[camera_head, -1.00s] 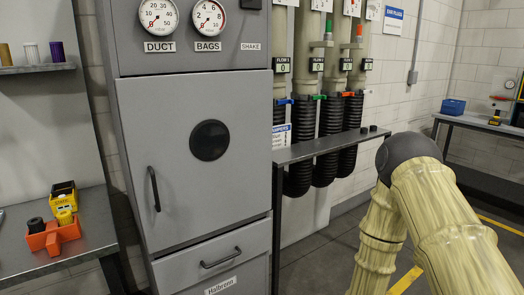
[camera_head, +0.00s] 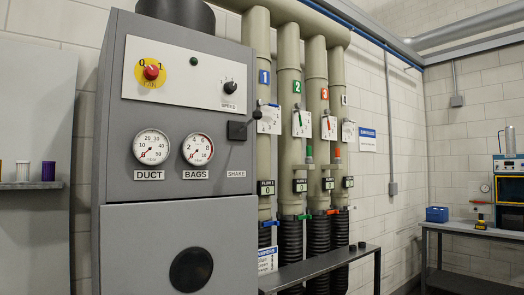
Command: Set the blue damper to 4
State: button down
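The first duct pipe (camera_head: 262,165) carries a blue number 1 label (camera_head: 264,77), with a white damper scale plate (camera_head: 270,121) below it. The black shake lever with its knob stands in front of part of this plate, so I cannot read the damper's setting. A blue clamp (camera_head: 267,223) sits lower on the same pipe, above the black hose. The flow display (camera_head: 266,188) on this pipe appears to read 0. My gripper is not in view.
Similar pipes with green 2 (camera_head: 297,87) and red 3 (camera_head: 324,94) labels stand to the right. The grey cabinet (camera_head: 150,222) fills the left, with its shake lever (camera_head: 239,130) sticking out. A narrow dark shelf (camera_head: 318,268) runs before the hoses. A workbench (camera_head: 470,231) stands far right.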

aim_at(260, 103)
jog(key=u, duration=0.05)
jog(key=k, duration=0.5)
jog(key=z, duration=1.35)
jog(key=i, duration=1.1)
jog(key=u, duration=0.7)
